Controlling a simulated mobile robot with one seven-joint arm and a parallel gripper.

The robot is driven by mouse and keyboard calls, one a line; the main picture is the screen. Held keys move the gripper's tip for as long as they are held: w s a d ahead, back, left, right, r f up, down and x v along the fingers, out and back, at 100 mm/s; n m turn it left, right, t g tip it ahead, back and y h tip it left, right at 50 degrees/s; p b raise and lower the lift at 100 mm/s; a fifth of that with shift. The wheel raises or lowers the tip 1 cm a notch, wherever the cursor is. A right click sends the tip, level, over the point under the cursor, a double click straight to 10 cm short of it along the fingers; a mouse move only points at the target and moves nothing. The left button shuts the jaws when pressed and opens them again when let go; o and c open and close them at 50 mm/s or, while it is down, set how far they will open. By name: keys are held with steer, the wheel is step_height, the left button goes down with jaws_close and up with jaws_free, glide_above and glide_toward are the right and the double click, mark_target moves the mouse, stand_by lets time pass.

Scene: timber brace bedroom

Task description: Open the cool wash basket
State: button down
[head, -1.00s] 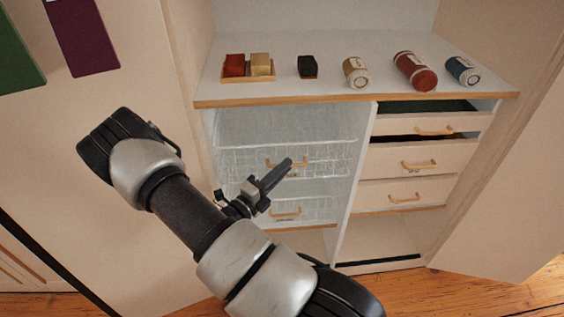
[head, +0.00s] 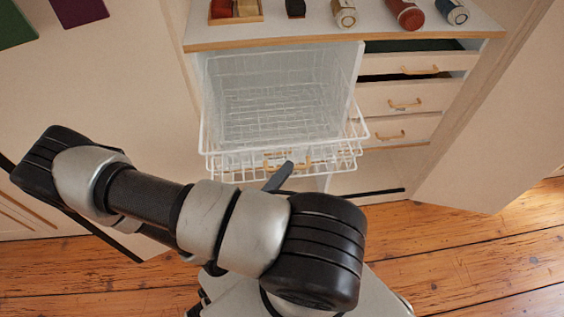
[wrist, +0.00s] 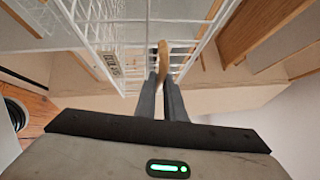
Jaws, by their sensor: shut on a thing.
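A white wire basket (head: 215,135) is slid well out of the cabinet, its mesh floor showing from above in the head view. Its wooden handle (wrist: 163,57) is at the front, low in the head view. My gripper (head: 282,174) is shut on this handle; the wrist view shows both fingers (wrist: 160,82) closed around it. A small label (wrist: 112,65) hangs on the wire front in the wrist view, its text too small to read. Most of my gripper is hidden behind my arm in the head view.
A shelf (head: 300,32) above the basket holds blocks and several rolled bundles. Wooden-handled drawers (head: 393,98) stand to the right. An open cabinet door (head: 490,120) is farther right. Bare wooden floor (head: 470,250) lies at front right.

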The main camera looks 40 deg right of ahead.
steer(key=shift+s+a, duration=0.1)
steer(key=shift+s, duration=0.05)
steer(key=c, duration=1.8)
jaws_free()
steer(key=shift+c, duration=0.2)
steer(key=v, duration=1.7)
steer(key=shift+a, duration=0.2)
steer(key=shift+f, duration=0.1)
